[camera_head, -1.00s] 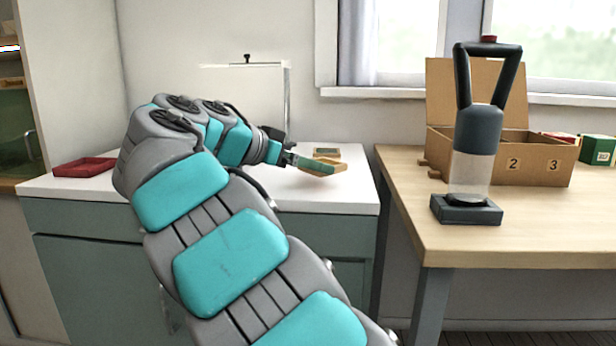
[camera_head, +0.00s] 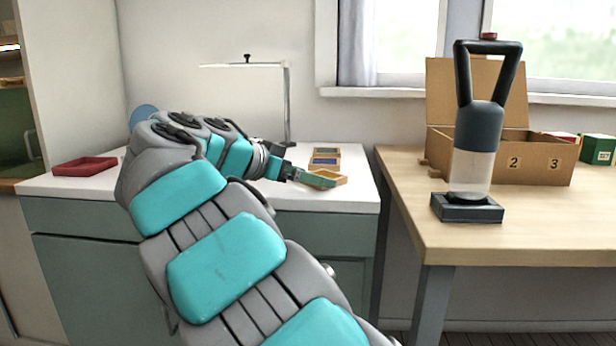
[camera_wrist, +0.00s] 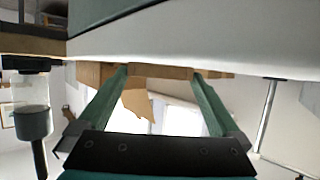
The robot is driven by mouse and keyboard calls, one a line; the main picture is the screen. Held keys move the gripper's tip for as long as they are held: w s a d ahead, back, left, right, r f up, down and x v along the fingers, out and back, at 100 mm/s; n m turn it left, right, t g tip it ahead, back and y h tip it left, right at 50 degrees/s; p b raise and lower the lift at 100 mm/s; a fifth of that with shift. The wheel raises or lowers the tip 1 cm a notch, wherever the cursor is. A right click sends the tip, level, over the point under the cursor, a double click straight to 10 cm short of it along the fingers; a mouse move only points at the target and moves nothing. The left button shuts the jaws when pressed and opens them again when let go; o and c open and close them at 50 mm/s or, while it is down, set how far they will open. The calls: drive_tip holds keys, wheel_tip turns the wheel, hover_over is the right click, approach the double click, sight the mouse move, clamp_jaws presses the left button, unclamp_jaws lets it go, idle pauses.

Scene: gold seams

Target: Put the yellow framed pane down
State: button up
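The yellow framed pane (camera_head: 341,179) is at the right end of the white counter, low over its top or on it; I cannot tell which. My gripper (camera_head: 320,181) reaches it from the left. One green finger lies along its front side and hides that edge. In the wrist view, which is upside down, my two fingers (camera_wrist: 160,72) stand apart with a tan strip of the frame between their tips. The gripper looks shut on the frame's two sides.
A brown framed pane with a bluish inside (camera_head: 326,157) lies just behind. A thin stand (camera_head: 288,110) rises at the counter's back. A red tray (camera_head: 84,166) is at the left. The wooden table (camera_head: 530,225) holds a dark tool (camera_head: 484,120) and a numbered box (camera_head: 540,160).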

drive_tip(key=shift+r, duration=0.1)
drive_tip(key=shift+s+r, duration=0.1)
drive_tip(key=p+v, duration=0.1)
drive_tip(key=v, duration=0.7)
drive_tip(key=shift+s+a+r, duration=0.1)
drive_tip(key=shift+s+a, duration=0.1)
drive_tip(key=shift+a, duration=0.05)
drive_tip(key=shift+p+v, duration=0.95)
drive_tip(key=shift+v, duration=0.65)
